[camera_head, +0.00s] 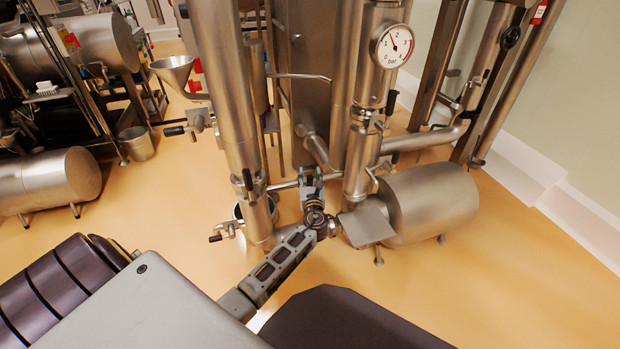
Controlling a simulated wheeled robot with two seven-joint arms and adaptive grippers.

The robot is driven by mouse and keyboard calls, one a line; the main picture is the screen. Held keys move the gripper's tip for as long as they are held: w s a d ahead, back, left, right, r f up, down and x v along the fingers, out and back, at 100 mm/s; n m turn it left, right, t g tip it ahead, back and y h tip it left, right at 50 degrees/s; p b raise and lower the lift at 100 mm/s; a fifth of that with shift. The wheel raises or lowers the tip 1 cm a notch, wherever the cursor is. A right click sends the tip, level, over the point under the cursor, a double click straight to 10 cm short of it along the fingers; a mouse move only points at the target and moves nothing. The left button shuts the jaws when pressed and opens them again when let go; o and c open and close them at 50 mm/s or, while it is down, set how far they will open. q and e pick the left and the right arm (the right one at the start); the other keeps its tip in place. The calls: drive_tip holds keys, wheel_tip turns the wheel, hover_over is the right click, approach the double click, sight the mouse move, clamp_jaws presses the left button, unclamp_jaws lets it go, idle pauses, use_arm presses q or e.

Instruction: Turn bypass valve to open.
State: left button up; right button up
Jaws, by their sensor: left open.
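My left gripper (309,174) is open. It points away from me at the thin horizontal pipe (284,185) that runs between the two steel columns. The gripper hides the middle of this pipe, so I cannot tell whether a valve handle is between the fingers or whether they touch anything. I cannot tell for sure which valve is the bypass valve. A black lever handle (248,180) is on the left column, to the left of the gripper. Another black handle (391,102) is on the right column below the gauge. My right gripper is not in view.
A pressure gauge (395,46) is on the right column. A steel tank (430,203) lies right of the gripper, with a flat metal plate (367,225) before it. A funnel (173,70) and side valve (188,128) stick out left. The floor (480,285) at the right front is clear.

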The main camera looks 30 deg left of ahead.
use_arm(q)
clamp_jaws()
idle(0.5)
